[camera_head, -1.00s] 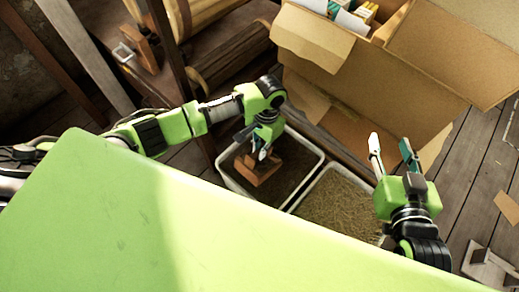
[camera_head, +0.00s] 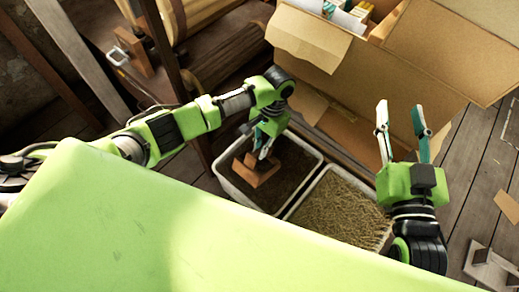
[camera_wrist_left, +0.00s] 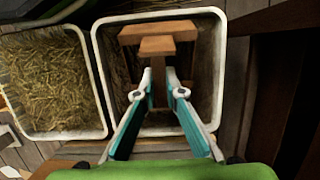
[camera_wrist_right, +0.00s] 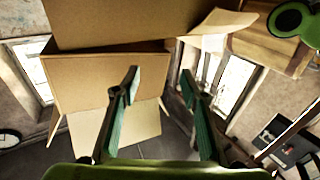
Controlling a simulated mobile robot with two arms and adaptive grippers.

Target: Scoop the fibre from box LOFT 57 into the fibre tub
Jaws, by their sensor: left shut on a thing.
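A white-rimmed tub of straw-like fibre (camera_head: 345,208) stands on the floor; it also shows in the left wrist view (camera_wrist_left: 52,85). Beside it is a white-rimmed tub with dark contents (camera_head: 290,198). My left gripper (camera_head: 262,150) is over the dark tub, shut on a brown wooden block-like tool (camera_head: 257,173). In the left wrist view the tool (camera_wrist_left: 155,28) shows a crosspiece inside the rim; its underside is hidden. My right gripper (camera_head: 402,112) is open and empty in front of a big cardboard box (camera_head: 365,75). No LOFT 57 label is readable.
The box's open flaps (camera_head: 455,50) spread to the right, with small packets (camera_head: 350,15) inside. Logs (camera_head: 225,50) and a wooden block with a metal loop (camera_head: 132,52) lie at the left. A wooden post (camera_head: 180,80) stands near my left arm. Plank floor shows at the right.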

